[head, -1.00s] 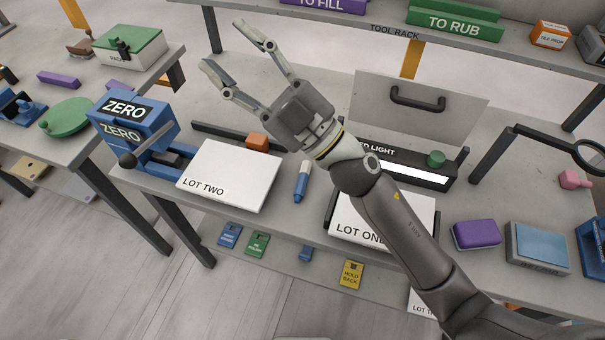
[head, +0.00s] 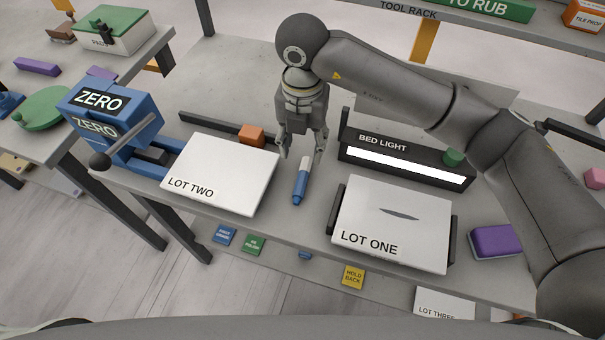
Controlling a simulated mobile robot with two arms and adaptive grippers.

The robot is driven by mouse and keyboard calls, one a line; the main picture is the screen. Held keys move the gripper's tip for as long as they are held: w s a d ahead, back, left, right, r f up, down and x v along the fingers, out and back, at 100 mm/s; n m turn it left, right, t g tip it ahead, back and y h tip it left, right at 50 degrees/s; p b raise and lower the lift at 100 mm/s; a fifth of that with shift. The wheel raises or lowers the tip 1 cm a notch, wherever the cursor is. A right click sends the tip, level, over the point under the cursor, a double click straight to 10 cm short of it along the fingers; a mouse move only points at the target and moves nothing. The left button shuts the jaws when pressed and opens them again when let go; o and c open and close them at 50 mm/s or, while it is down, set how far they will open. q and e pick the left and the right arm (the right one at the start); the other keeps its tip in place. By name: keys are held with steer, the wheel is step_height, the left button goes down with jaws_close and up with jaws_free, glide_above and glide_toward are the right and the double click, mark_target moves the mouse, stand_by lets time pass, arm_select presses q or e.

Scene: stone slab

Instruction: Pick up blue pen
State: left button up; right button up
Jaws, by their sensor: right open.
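The blue pen (head: 299,188), blue with a white upper end, stands out on the grey table between the LOT TWO slab (head: 222,172) and the LOT ONE slab (head: 392,222). My right gripper (head: 301,156) points down at the pen's white end, with one finger on each side of it. The fingers are open and apart. I cannot tell how high the fingertips are above the table. My left gripper is not in view.
An orange block (head: 251,135) lies behind the LOT TWO slab. The black BED LIGHT bar (head: 405,160) stands right of the gripper, with a green knob on it. The blue ZERO device (head: 112,118) is at the left. The table's front edge is close below the pen.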

glide_above(302, 176)
steer(key=f, duration=0.2)
steer(key=f+p, duration=0.1)
steer(key=f, duration=0.1)
steer(key=shift+w+d+f, duration=0.1)
steer(key=shift+w+f, duration=0.1)
steer(key=shift+f, duration=0.1)
steer(key=f, duration=0.1)
steer(key=f+p, duration=0.1)
steer(key=f, duration=0.1)
steer(key=f+p, duration=0.1)
steer(key=f, duration=0.1)
steer(key=shift+s, duration=0.25)
steer(key=shift+f, duration=0.25)
steer(key=shift+c, duration=0.4)
steer(key=c, duration=0.9)
